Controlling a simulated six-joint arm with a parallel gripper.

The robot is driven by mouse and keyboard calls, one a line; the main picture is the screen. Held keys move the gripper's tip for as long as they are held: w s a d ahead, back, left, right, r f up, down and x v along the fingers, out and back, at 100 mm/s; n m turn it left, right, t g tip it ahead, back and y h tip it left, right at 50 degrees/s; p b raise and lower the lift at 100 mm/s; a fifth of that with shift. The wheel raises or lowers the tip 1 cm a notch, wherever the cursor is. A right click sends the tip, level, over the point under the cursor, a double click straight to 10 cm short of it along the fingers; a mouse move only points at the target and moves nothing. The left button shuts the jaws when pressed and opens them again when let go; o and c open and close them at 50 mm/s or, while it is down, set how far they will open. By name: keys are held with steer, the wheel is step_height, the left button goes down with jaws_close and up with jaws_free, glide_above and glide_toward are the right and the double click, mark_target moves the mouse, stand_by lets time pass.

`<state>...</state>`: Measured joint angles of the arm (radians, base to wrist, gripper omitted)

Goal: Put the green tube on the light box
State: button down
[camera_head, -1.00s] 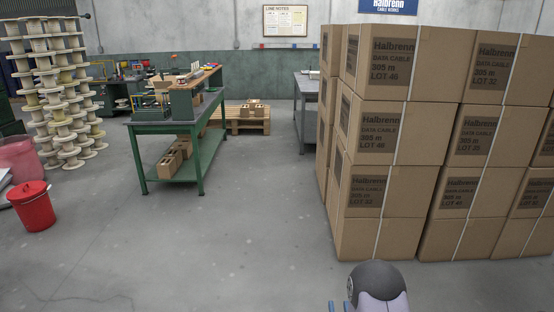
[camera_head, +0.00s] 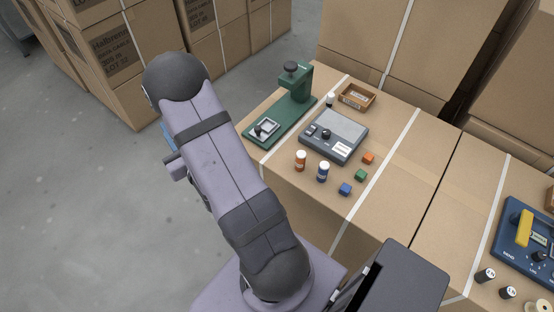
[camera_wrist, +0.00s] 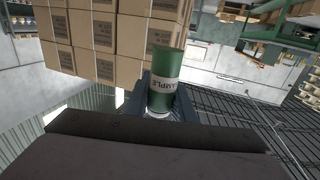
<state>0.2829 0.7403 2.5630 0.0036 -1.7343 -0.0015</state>
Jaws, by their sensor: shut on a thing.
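In the wrist view, my gripper (camera_wrist: 161,98) is shut on a green tube (camera_wrist: 167,66) with a white printed label. The tube stands out beyond the fingers, with its white cap end toward the wrist. The light box (camera_head: 346,124), a grey box with a pale flat panel, a dark knob and a white label, sits on the cartons right of my arm. Its panel looks clear. The held tube is well apart from it.
Orange (camera_head: 300,161) and blue (camera_head: 323,172) tubes stand before the box. Orange (camera_head: 368,158), green (camera_head: 361,176) and blue (camera_head: 345,190) cubes lie right of it. A green stand (camera_head: 298,92), a small white tube (camera_head: 330,100) and a cardboard tray (camera_head: 357,97) are behind and beside it.

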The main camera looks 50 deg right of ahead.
steer(key=s+d+r+m+g+h+b, duration=0.1)
steer(key=s+d+r+m+g+h, duration=0.15)
steer(key=d, duration=0.35)
steer(key=s+d+r+m+g+h+b, duration=0.1)
steer(key=s+d+m+g+h, duration=0.1)
steer(key=s+d+h, duration=0.3)
steer(key=d+r+m+g+h+b, duration=0.1)
steer(key=d+m+g+h, duration=0.15)
steer(key=d, duration=0.45)
steer(key=s+d+f+m+g+h, duration=0.1)
steer(key=s+d+f+m+g, duration=0.1)
steer(key=s, duration=0.5)
steer(key=s+d+f+m+g+h, duration=0.1)
steer(key=s+d+f+m+g, duration=0.2)
steer(key=s+m+g, duration=0.1)
steer(key=s+g, duration=0.1)
steer(key=s, duration=0.1)
steer(key=shift+s+d+g+h, duration=0.2)
steer(key=shift+s+g+h, duration=0.1)
steer(key=shift+s+h, duration=0.1)
steer(key=shift+f, duration=0.15)
steer(key=shift+w+f, duration=0.1)
steer(key=shift+f, duration=4.65)
steer(key=shift+f, duration=0.1)
